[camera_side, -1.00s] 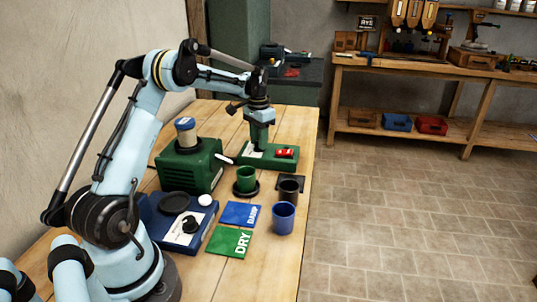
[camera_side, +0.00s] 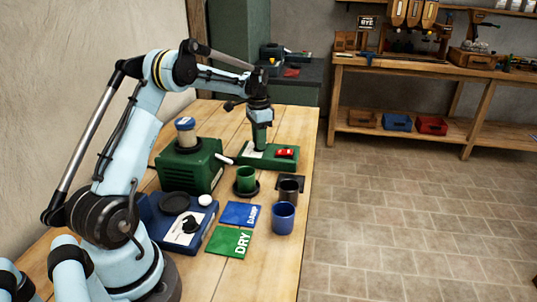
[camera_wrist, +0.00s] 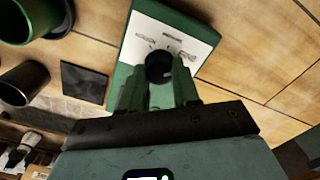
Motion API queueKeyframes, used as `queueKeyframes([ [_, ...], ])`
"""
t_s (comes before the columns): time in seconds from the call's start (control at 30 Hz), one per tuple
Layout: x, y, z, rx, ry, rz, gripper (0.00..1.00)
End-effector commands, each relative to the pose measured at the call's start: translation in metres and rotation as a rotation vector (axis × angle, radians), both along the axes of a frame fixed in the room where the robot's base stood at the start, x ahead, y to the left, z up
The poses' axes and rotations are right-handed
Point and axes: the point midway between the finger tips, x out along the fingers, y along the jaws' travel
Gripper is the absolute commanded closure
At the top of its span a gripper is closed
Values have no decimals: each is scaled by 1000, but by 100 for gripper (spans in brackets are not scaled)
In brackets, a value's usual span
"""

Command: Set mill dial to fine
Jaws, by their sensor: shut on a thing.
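The mill dial (camera_wrist: 159,66) is a dark round knob on a white plate (camera_wrist: 190,42) with small printed markings, too blurred to read. The plate is on a green control box (camera_side: 283,163) at the far end of the table. My gripper (camera_wrist: 158,82) points down at the box, its green fingers on either side of the knob and shut on it. In the side view my gripper (camera_side: 260,147) hides the knob, so I cannot tell which marking it points to.
A red switch (camera_side: 286,153) is on the box's right end. The green mill (camera_side: 190,165) stands to its left. A green cup (camera_side: 246,179), a dark cup (camera_side: 288,189) and a blue cup (camera_side: 283,217) stand nearer. The DAMP (camera_side: 239,214) and DRY (camera_side: 229,241) cards lie in front.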

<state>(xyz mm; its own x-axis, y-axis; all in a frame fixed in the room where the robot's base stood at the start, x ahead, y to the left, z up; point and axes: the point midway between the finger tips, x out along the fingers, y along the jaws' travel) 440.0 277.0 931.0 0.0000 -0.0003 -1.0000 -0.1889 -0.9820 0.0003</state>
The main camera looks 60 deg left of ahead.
Motion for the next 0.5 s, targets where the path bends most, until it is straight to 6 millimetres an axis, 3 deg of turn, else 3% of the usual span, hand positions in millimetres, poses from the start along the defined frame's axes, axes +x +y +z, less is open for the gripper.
queueKeyframes([
  [0.07,0,0,1,1,0,-2,99],
  [0.1,0,0,1,1,0,-2,67],
  [0.27,0,0,0,0,0,-1,43],
  [0.5,0,0,0,0,0,0,43],
])
